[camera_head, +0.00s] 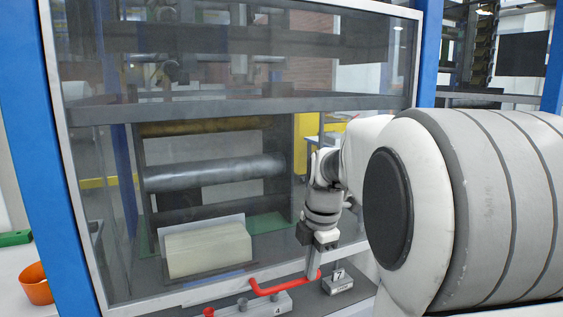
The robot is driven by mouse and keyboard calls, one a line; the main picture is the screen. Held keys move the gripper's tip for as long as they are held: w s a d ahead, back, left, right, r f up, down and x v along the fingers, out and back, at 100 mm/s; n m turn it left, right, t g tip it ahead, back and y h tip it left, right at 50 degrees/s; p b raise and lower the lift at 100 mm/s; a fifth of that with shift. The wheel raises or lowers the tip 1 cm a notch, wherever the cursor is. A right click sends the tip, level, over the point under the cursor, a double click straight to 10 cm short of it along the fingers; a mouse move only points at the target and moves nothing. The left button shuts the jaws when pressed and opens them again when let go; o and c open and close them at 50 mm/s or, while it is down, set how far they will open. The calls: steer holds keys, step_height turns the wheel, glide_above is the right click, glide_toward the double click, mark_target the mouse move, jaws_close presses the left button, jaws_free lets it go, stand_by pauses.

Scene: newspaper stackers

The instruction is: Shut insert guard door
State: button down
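The guard door (76,195) is a large clear panel in a pale metal frame, filling the left and middle of the view between blue posts. A red bar handle (268,288) runs along its lower edge. My gripper (314,271) points down at the right end of this handle, with its fingertips overlapping the red bar. I cannot tell whether the fingers are closed around it. My arm hides the lower right part of the door, so whether its right edge meets the post is not visible.
Behind the panel are metal rollers (215,173) and a pale paper stack (208,250). An orange cup (36,285) and a green object (14,238) are at the far left.

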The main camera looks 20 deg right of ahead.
step_height(320, 180, down, 20)
steer(key=b, duration=1)
steer(key=shift+f, duration=0.25)
